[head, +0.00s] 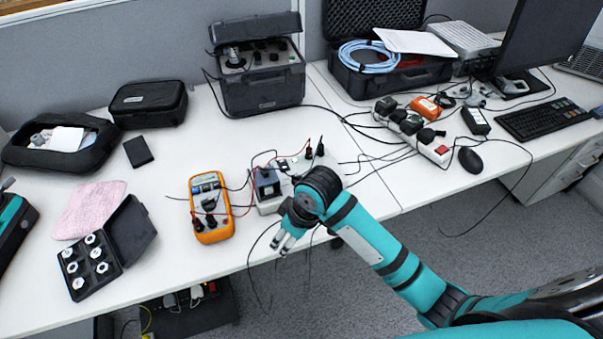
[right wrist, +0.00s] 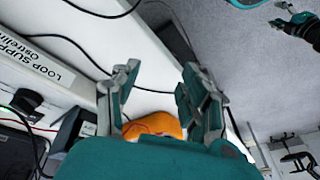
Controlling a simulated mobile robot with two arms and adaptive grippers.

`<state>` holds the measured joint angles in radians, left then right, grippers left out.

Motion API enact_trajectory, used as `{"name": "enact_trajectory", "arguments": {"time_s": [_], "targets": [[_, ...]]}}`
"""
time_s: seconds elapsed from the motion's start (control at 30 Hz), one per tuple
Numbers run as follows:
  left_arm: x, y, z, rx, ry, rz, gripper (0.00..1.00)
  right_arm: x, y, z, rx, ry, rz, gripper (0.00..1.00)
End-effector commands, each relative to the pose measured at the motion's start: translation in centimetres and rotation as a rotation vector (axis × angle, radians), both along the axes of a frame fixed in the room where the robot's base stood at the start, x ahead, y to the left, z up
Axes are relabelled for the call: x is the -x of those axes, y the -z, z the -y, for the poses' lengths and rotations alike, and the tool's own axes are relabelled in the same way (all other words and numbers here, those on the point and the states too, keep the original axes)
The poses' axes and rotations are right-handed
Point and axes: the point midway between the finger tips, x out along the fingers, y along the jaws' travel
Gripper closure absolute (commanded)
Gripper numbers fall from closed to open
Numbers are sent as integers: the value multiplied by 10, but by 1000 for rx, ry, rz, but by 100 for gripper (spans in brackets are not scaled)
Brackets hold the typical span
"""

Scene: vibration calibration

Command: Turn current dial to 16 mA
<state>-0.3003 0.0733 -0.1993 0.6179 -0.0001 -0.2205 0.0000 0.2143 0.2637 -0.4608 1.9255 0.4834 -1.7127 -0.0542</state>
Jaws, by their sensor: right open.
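An orange handheld meter (head: 211,235) with a small screen and dark knobs or plugs lies on the white table near its front edge. I cannot tell which part is the current dial, and no scale can be read. My right gripper (head: 283,240) is at the table's front edge, to the right of the meter and apart from it, pointing down and left. In the right wrist view, its fingers (right wrist: 160,103) are spread and empty, with part of the orange meter (right wrist: 155,125) showing between them.
A pale box labelled "LOOP SUPPLY" (right wrist: 42,62) with plugs and wires is beside my right gripper. A black case of white-topped pieces (head: 88,268) and a pink cloth (head: 90,208) lie left. A grey case with knobs (head: 262,92) stands behind. Loose cables hang over the front edge.

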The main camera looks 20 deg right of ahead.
Motion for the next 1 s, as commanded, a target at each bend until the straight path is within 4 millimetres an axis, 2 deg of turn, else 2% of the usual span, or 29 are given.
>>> {"name": "enact_trajectory", "arguments": {"time_s": [0.17, 0.27, 0.4, 0.5, 0.6, 0.7, 0.83, 1.0], "targets": [[0, 0, -3, -4, 3, 0, 44, -37, -25, 2, 46, -82, -15, 55], [0, 0, -4, -4, 3, 1, 44, -64, -49, 9, 92, -131, -33, 55], [-1, -1, -3, -4, 4, 3, 44, -103, -95, 30, 169, -174, -73, 55], [-1, -1, -3, -4, 4, 3, 44, -125, -132, 49, 213, -180, -99, 55], [-1, -1, -4, -5, 4, 3, 44, -139, -163, 64, 241, -173, -119, 55], [-1, -1, -4, -5, 4, 3, 44, -146, -184, 75, 256, -165, -133, 55], [-2, -1, -4, -5, 4, 3, 44, -149, -193, 80, 263, -161, -141, 55], [-1, -2, -4, -5, 4, 3, 44, -149, -174, 80, 262, -162, -143, 55]]}}
